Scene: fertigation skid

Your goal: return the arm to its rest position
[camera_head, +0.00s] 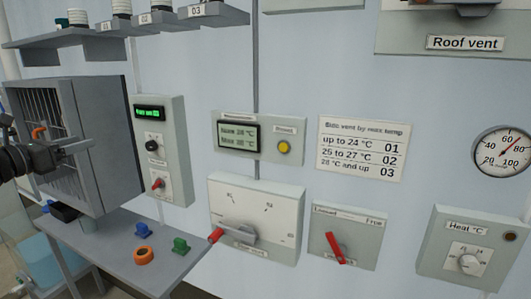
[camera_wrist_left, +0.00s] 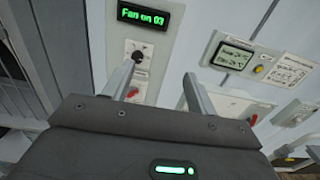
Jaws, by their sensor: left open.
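My left gripper (camera_head: 45,157) comes in from the left edge of the head view, in front of the grey barred box. In the left wrist view its two fingers (camera_wrist_left: 160,78) stand apart with nothing between them, so it is open and empty. Beyond the fingers is the fan control panel (camera_wrist_left: 150,50), whose green display (camera_wrist_left: 143,16) reads "Fan on 03". In the head view this panel (camera_head: 160,178) hangs on the wall to the right of the box. It has a black knob (camera_head: 152,144) and a red switch (camera_head: 157,184). My right gripper is not in view.
The grey barred box (camera_head: 110,140) stands close beside my left gripper. A red-handled dial box (camera_head: 255,205) and a red-lever box (camera_head: 345,225) project from the wall.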

